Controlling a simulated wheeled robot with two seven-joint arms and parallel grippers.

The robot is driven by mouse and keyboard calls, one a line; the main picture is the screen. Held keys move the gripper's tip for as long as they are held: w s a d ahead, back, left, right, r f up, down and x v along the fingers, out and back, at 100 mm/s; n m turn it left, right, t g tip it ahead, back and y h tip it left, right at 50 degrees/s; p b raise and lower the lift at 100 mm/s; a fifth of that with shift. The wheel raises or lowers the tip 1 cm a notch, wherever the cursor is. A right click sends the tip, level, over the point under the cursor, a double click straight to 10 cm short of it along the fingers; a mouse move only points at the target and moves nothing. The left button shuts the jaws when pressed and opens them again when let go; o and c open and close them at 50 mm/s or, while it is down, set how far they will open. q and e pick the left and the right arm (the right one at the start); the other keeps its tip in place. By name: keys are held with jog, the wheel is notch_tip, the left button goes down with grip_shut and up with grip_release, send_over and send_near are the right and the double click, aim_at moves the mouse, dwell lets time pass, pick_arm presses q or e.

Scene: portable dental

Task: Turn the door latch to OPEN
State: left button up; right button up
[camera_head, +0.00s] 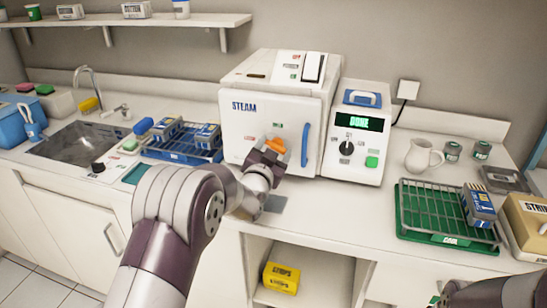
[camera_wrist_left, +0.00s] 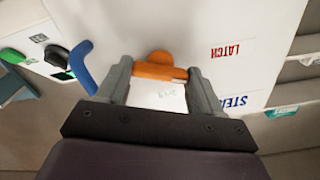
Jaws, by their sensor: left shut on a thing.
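The white steam sterilizer (camera_head: 262,110) stands on the counter with its door closed. The orange door latch (camera_head: 277,146) is on the door front, left of the blue door handle (camera_head: 305,144). My left gripper (camera_head: 268,155) is at the latch and partly hides it. In the left wrist view the latch (camera_wrist_left: 158,71) lies crosswise between the fingers, and my left gripper (camera_wrist_left: 165,85) is shut on it. A red LATCH label (camera_wrist_left: 225,50) is beside the latch.
The control box (camera_head: 357,130) with a green DONE display stands right of the sterilizer. A blue rack (camera_head: 180,152) with packs is to the left. A green tray (camera_head: 440,238) with a wire rack is at the right. The counter front between them is mostly clear.

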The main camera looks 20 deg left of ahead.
pick_arm(q)
jog(key=shift+f+m+b, duration=0.1)
jog(key=shift+m+b, duration=5.05)
jog(key=shift+m, duration=1.55)
jog(key=o, duration=1.1)
jog(key=shift+c, duration=0.2)
